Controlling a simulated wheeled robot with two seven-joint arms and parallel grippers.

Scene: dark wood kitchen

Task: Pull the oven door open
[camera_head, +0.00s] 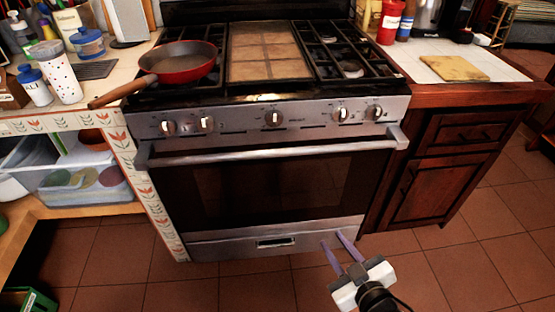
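The oven door (275,190) is shut, with a dark glass window in it. Its silver bar handle (275,153) runs across the top of the door, below the row of knobs. My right gripper (336,243) is at the lower right, in front of the drawer below the oven. Its two purple fingers are apart with nothing between them. It is below the handle and apart from it. My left gripper is not in view.
A red pan (180,65) sits on the stove's left burners, its wooden handle sticking out over the counter. A wooden cabinet (440,170) stands to the right and an open shelf (85,210) to the left. The tiled floor in front is clear.

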